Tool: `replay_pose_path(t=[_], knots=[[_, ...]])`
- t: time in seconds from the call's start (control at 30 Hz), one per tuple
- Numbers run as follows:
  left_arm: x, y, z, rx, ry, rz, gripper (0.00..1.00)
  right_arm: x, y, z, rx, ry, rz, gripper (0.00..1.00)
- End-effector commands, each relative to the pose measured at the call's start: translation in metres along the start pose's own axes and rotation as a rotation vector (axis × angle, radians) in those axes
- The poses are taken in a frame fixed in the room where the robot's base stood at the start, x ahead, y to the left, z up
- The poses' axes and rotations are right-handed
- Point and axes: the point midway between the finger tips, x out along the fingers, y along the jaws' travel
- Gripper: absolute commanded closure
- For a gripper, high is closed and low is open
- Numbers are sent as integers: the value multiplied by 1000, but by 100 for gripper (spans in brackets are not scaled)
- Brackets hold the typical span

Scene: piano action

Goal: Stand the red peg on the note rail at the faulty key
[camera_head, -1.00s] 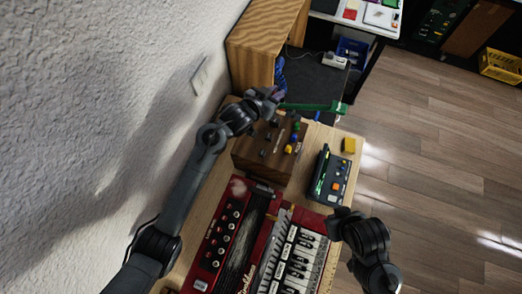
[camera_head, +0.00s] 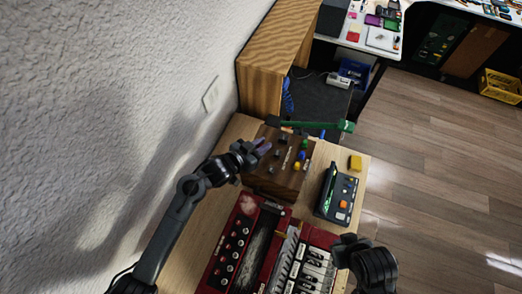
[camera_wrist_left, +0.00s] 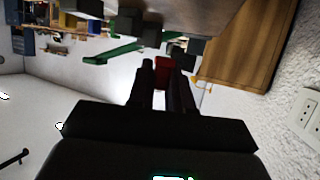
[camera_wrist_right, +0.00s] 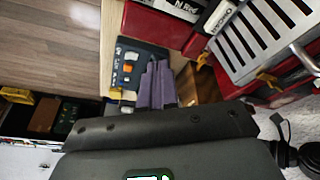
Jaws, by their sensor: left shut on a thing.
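My left gripper (camera_head: 262,149) is over the left side of the dark wooden peg block (camera_head: 262,182). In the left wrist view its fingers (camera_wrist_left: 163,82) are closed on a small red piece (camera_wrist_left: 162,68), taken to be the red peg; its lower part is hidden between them. The red accordion-like instrument (camera_head: 246,208) has black and white keys (camera_head: 312,268) at the bottom of the head view. I cannot make out which key is faulty, nor clearly the note rail. My right gripper's purple fingers (camera_wrist_right: 158,86) are close together near the instrument, with no object visible between them.
A green bar (camera_head: 325,126) stretches past the block's far side. The white wall is close on the left.

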Motion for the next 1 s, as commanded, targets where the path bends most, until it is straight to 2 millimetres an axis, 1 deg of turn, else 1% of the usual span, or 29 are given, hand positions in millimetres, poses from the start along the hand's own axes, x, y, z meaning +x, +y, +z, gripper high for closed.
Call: replay_pose_path(t=[0.17,0.4,0.47,0.87,0.9,0.97,1.0], knots=[[1,0,8,-1,-1,0,100,1,-1,0,4,-1,-4,100],[12,0,34,0,-2,0,100,4,-2,2,5,-2,-5,100],[14,0,38,0,-2,-1,100,4,-2,2,4,-3,-5,100],[15,0,42,1,0,-1,100,6,-1,4,-3,-5,0,100],[15,0,42,1,0,-1,78,6,0,4,-4,-5,1,100],[15,0,41,1,0,-1,70,5,0,4,-5,-5,2,100],[15,0,42,1,0,-1,70,6,0,4,-5,-6,2,100]])
